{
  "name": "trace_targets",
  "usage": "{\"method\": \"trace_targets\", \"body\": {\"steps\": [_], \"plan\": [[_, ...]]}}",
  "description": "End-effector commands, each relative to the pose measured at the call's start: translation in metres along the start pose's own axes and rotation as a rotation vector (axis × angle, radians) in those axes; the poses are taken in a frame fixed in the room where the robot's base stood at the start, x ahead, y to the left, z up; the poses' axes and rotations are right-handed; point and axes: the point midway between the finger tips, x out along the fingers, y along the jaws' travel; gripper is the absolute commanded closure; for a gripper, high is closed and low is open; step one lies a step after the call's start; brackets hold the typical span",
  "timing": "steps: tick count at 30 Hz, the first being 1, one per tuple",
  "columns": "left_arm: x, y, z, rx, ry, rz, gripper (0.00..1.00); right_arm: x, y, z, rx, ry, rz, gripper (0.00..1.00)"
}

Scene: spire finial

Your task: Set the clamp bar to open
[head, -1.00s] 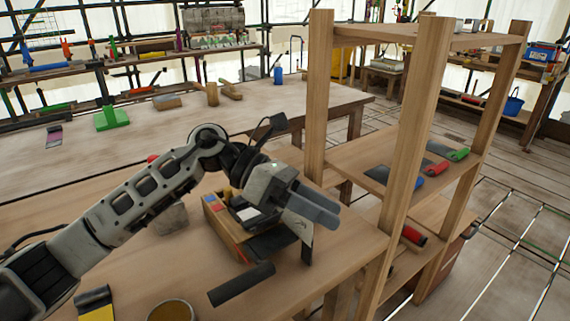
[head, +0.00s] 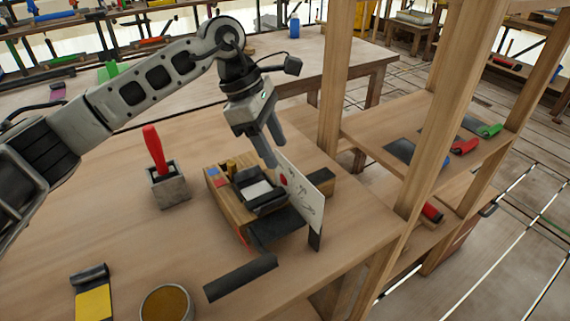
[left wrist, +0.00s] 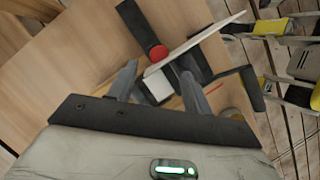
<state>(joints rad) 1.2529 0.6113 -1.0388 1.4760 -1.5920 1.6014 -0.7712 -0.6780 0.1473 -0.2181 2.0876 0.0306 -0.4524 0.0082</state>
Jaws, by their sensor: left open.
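A wooden fixture (head: 218,190) with a black cradle (head: 262,204) and a white pad (head: 257,189) stands on the near bench. A white panel (head: 305,195) with dark marks stands upright at its right side, with a red round knob (head: 283,181) beside it. In the left wrist view the red knob (left wrist: 158,52) sits at the end of a black bar (left wrist: 137,24). I cannot tell for certain which black part is the clamp bar. My left gripper (head: 273,153) is open and empty, pointing down just above the fixture; its fingers (left wrist: 158,88) show in the left wrist view.
A black bar-shaped piece (head: 240,278) is at the fixture's front. A red-handled tool (head: 153,146) stands in a grey block (head: 168,187). A round tin (head: 166,303) and a yellow-black item (head: 93,298) are near the front. A wooden shelf post (head: 432,120) rises to the right.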

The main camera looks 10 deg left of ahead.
Motion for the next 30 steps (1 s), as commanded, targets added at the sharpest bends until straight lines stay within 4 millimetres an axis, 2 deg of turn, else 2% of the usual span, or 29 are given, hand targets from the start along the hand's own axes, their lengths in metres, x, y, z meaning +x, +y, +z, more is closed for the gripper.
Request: {"method": "trace_targets", "body": {"steps": [3, 9, 14, 22, 27, 30], "plan": [[0.024, -0.001, 0.0, 0.0, 0.0, -0.004, 0.5, -0.001, 0.0, 0.0, -0.004, -0.006, 0.002, 1.0], [0.051, 0.0, 0.001, 0.0, -0.001, -0.001, 0.5, -0.001, 0.002, -0.003, -0.012, -0.006, 0.004, 1.0], [0.06, 0.0, 0.0, 0.0, -0.001, -0.001, 0.5, 0.0, 0.002, -0.005, -0.017, -0.002, 0.005, 1.0], [0.061, 0.0, 0.0, 0.0, -0.001, 0.001, 0.5, 0.0, 0.003, -0.005, -0.018, 0.0, 0.005, 1.0], [0.06, 0.0, 0.0, 0.0, -0.001, 0.0, 0.97, 0.0, 0.003, -0.005, -0.018, 0.0, 0.005, 1.0], [0.06, 0.0, 0.0, 0.0, -0.001, 0.001, 1.0, 0.0, 0.003, -0.005, -0.018, 0.0, 0.005, 1.0]]}}
